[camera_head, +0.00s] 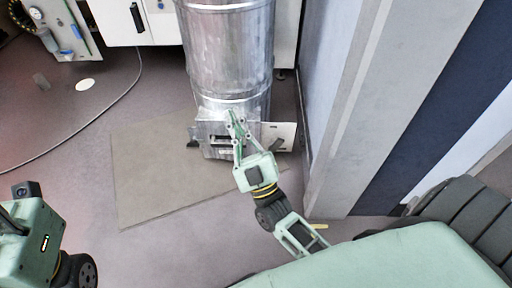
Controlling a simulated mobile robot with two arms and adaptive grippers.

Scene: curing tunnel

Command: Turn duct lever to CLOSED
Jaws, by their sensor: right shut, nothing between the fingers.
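A silver metal duct (228,50) stands upright at the top middle, with a metal box (214,137) at its base. A pale plate (285,131) sticks out on the box's right side, and a dark handle-like piece (275,145) lies against it; this looks like the duct lever, but its markings are too small to read. My right gripper (236,119) is shut and empty, in front of the box and left of the plate. It hides part of the box; I cannot tell whether it touches it. My left gripper is out of view.
A flat beige mat (165,165) lies on the floor around the duct's base. A grey pillar (365,110) rises close on the right. A cable curves over open floor at the left.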

